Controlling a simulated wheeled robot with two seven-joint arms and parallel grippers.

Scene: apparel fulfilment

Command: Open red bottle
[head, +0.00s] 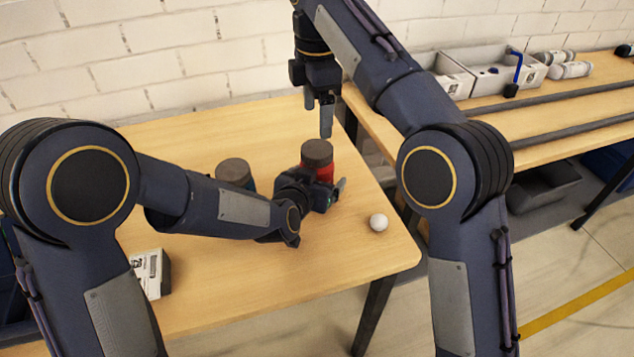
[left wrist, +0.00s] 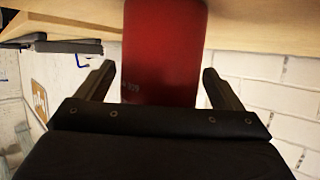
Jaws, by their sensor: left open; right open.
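The red bottle (head: 322,170) stands upright on the wooden table, with a dark grey cap (head: 317,152) on top. My left gripper (head: 333,194) is low beside the bottle, its open fingers on either side of the red body. In the left wrist view the red body (left wrist: 163,55) lies between the two fingers (left wrist: 160,88), with gaps showing on both sides. My right gripper (head: 318,112) points down above the cap, open and apart from it. The bottle's lower part is hidden behind my left gripper in the head view.
A second bottle with a dark cap (head: 235,171) stands to the left, partly behind my left arm. A white ball (head: 378,222) lies right of the red bottle. A small white-and-black box (head: 150,273) is at front left. Grey bins (head: 491,78) sit on the right-hand bench.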

